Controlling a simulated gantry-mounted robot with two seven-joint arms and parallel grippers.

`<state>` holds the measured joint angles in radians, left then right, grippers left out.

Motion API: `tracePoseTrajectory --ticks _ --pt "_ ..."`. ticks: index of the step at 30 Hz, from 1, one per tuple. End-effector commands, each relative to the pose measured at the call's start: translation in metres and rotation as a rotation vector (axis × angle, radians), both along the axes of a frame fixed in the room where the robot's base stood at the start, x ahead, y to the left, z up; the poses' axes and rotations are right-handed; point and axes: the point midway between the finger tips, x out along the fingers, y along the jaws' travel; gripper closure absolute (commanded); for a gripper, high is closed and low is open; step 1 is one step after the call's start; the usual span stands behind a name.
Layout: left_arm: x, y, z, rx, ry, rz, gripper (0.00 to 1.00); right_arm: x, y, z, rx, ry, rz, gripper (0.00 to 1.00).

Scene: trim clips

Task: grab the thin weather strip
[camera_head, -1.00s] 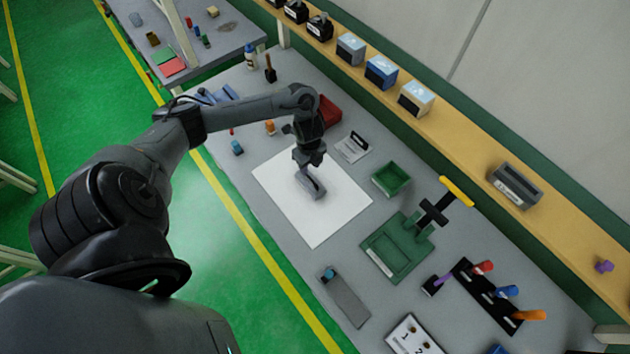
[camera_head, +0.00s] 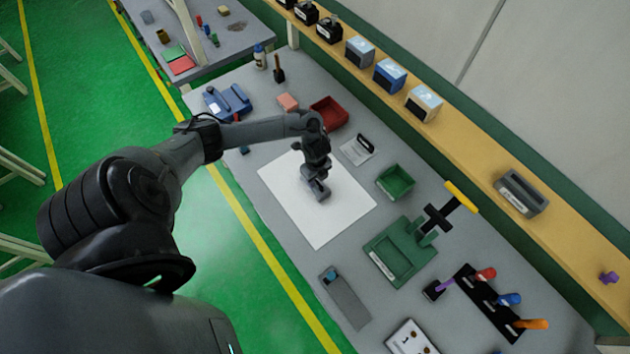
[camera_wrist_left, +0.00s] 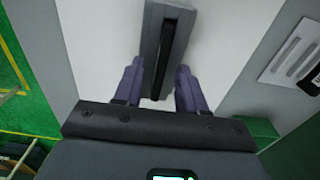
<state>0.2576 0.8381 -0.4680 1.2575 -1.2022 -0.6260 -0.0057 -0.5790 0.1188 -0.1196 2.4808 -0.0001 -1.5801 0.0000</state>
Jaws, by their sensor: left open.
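My left gripper (camera_head: 318,186) is over the white sheet (camera_head: 345,220) on the workbench. In the left wrist view its two purple fingers (camera_wrist_left: 160,66) are apart. A long grey piece with a narrow black strip (camera_wrist_left: 167,45) along its middle lies between and ahead of them, on the white sheet. I take the black strip as the weather strip; whether it is a separate part cannot be told. The fingers stand on either side of the grey piece, with visible gaps. In the head view the arm largely hides this piece. My right gripper is not in view.
A green fixture with a yellow handle (camera_head: 400,250) and a rack of coloured-handled tools (camera_head: 485,300) are to the right. A shelf (camera_head: 450,130) runs along the back.

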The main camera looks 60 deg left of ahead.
Motion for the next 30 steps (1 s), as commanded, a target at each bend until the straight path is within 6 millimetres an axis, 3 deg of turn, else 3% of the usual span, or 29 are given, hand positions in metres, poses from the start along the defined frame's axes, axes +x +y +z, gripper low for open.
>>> tracePoseTrajectory --ticks 2,10,23,30 --pt "0.0 0.0 0.0 0.0 0.0 0.0 0.6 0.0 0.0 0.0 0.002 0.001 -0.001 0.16" --pt "0.0 0.0 0.0 0.0 0.0 0.0 0.99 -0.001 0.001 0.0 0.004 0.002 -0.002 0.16" --pt "0.0 0.0 0.002 0.0 0.0 0.0 1.0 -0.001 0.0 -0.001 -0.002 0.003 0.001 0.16" --pt "0.001 0.001 0.016 0.0 -0.002 0.0 1.0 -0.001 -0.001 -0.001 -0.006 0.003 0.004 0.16"
